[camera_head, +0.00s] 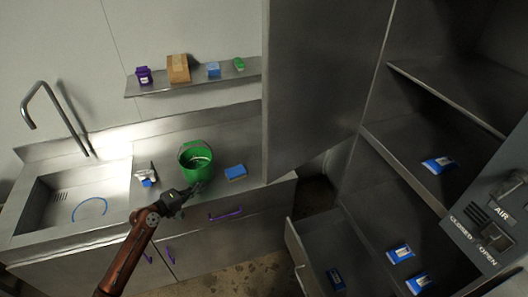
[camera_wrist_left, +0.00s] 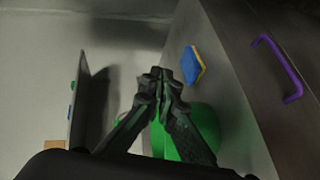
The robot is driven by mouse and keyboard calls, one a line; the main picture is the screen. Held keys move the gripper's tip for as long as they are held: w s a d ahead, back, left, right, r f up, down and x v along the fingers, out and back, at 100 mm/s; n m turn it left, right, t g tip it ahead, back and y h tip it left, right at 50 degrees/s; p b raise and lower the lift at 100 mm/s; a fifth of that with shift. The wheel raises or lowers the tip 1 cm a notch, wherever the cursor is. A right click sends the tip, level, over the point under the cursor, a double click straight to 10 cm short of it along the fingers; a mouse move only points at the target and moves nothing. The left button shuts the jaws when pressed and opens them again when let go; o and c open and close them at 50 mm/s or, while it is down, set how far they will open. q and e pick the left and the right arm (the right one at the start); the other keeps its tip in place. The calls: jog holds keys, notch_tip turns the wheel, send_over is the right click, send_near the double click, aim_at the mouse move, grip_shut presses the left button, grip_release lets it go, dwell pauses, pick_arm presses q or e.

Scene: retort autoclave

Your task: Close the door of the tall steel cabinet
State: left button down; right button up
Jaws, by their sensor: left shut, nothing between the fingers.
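The tall steel cabinet (camera_head: 376,128) stands open at the right in the head view, its shelves showing. Its door (camera_head: 318,85) is a large grey panel swung out to the left, partly in front of the counter; its top is cut off. My left gripper (camera_head: 190,190) is shut and empty, over the counter's front edge by the green bucket, left of the door and apart from it. In the left wrist view its closed fingertips (camera_wrist_left: 160,80) point at the grey counter area. My right gripper is not in view.
The green bucket (camera_head: 196,161) and a blue sponge (camera_head: 235,172) stand on the counter (camera_head: 225,140), with a sink (camera_head: 75,195) at left. A pulled-out drawer (camera_head: 296,246) sits below the door. A lever panel (camera_head: 480,240) is at the right. Blue packets lie on the cabinet shelves.

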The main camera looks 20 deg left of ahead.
aim_at(265, 159)
pick_arm(q)
jog(key=s+d+r+m+g+h+p, duration=0.1)
jog(key=s+d+r+h, duration=0.2)
jog(key=d+r, duration=0.45)
jog(key=s+d+r+m+g+h+p, duration=0.15)
jog(key=d+r, duration=0.25)
jog(key=r, duration=0.7)
jog(key=s+d+r+m+g+h, duration=0.1)
jog(key=s+d+r+h, duration=0.2)
jog(key=d+r, duration=0.45)
jog(key=w+d+p, duration=0.1)
jog(key=d+p, duration=0.1)
jog(key=d, duration=0.1)
jog(key=w+d+r+p, duration=0.1)
jog(key=d+p, duration=0.1)
jog(key=d, duration=0.1)
jog(key=w+d+p, duration=0.1)
jog(key=d+p, duration=0.1)
jog(key=d, duration=0.1)
jog(key=shift+d+r, duration=0.1)
jog(key=shift+r, duration=0.05)
jog(key=shift+w, duration=0.15)
